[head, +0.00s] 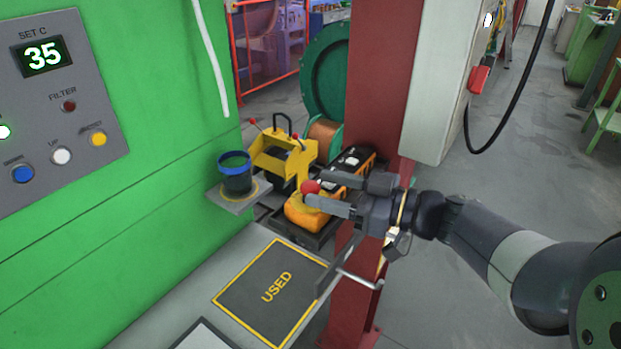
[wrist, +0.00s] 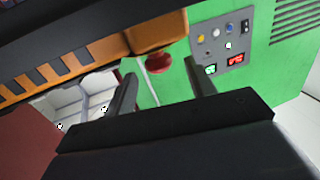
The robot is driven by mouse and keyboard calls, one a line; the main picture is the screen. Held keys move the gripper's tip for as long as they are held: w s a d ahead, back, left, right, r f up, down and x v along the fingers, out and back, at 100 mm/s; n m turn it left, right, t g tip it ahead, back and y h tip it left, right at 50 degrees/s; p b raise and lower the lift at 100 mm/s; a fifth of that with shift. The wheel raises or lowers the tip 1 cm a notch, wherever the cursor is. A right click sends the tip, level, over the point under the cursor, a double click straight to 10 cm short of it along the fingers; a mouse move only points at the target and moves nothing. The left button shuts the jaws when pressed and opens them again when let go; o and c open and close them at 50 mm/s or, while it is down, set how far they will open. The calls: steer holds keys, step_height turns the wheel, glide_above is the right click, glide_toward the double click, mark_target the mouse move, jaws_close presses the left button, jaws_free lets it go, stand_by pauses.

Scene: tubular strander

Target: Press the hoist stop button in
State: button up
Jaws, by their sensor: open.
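The red mushroom-shaped stop button (head: 310,187) sits at the end of an orange and black hoist pendant (head: 303,213). In the wrist view the red button (wrist: 158,65) shows between and beyond my two fingers, beside the orange end of the pendant (wrist: 155,32). My gripper (head: 316,187) is open with nothing held, its fingers pointing left. In the head view the red button appears right at the fingertips, and the fingers cover part of the pendant. I cannot tell whether a finger touches the button.
A red column (head: 376,80) and a light grey cabinet (head: 436,75) stand behind my arm. The green machine (head: 120,220) with its control panel (head: 55,100) is at left. A bench marked USED (head: 275,285) lies below. A dark cup (head: 236,178) stands on a small shelf.

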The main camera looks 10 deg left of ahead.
mark_target(310, 184)
steer(key=shift+w+a+p, duration=0.15)
steer(key=shift+a+p, duration=0.05)
steer(key=shift+a, duration=0.7)
steer(key=shift+w+a+p, duration=0.15)
steer(key=shift+a, duration=0.7)
jaws_close()
